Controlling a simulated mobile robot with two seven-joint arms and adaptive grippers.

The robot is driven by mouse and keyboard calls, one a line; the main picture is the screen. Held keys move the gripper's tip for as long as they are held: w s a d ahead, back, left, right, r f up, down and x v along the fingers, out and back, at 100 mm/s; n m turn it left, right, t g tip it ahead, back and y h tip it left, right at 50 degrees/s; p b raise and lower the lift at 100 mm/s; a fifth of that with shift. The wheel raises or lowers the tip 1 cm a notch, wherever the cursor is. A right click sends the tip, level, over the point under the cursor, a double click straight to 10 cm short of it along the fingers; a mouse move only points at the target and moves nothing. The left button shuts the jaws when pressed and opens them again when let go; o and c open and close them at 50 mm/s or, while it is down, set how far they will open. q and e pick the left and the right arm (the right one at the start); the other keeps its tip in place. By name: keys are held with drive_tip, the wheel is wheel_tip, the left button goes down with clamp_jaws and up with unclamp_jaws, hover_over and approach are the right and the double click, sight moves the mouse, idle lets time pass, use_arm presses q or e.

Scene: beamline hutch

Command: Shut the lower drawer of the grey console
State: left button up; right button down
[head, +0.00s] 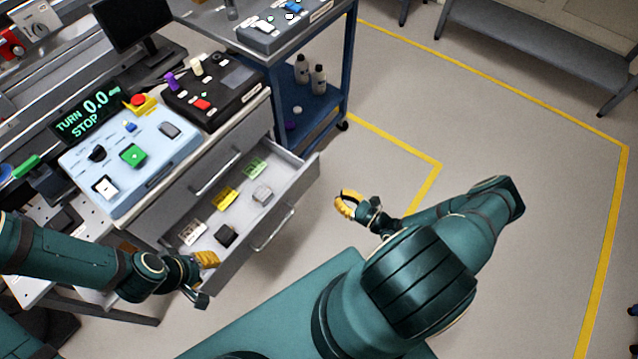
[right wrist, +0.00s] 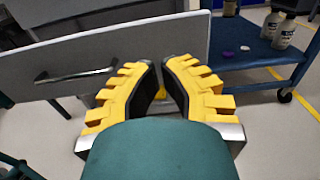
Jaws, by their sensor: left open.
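The grey console's lower drawer (head: 291,214) is pulled out in the head view, its front panel facing lower right with a bar handle (head: 274,229). Its front also shows in the right wrist view (right wrist: 100,58). The drawer holds several small items. My left gripper (head: 206,276) is open at the drawer's near left front corner and overlaps it in the picture; I cannot tell whether it touches. My right gripper (head: 348,203) is out in front of the drawer's right end, apart from it. In the wrist view its yellow fingers (right wrist: 160,75) show a narrow gap with nothing held.
The closed upper drawer's handle (head: 217,174) sits above the open drawer. A light blue control box (head: 150,172) and a black box (head: 225,115) stand on the console. A blue cart (head: 335,95) with bottles stands behind. Open floor (head: 540,220) lies to the right.

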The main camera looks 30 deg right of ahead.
sight(304, 174)
use_arm(q)
drive_tip(key=shift+w+f+b, duration=0.15)
drive_tip(key=shift+f+b, duration=0.65)
drive_tip(key=shift+f, duration=0.05)
use_arm(e)
drive_tip(key=x, duration=1.3)
drive_tip(key=shift+w+a, duration=0.1)
drive_tip(key=shift+w, duration=0.15)
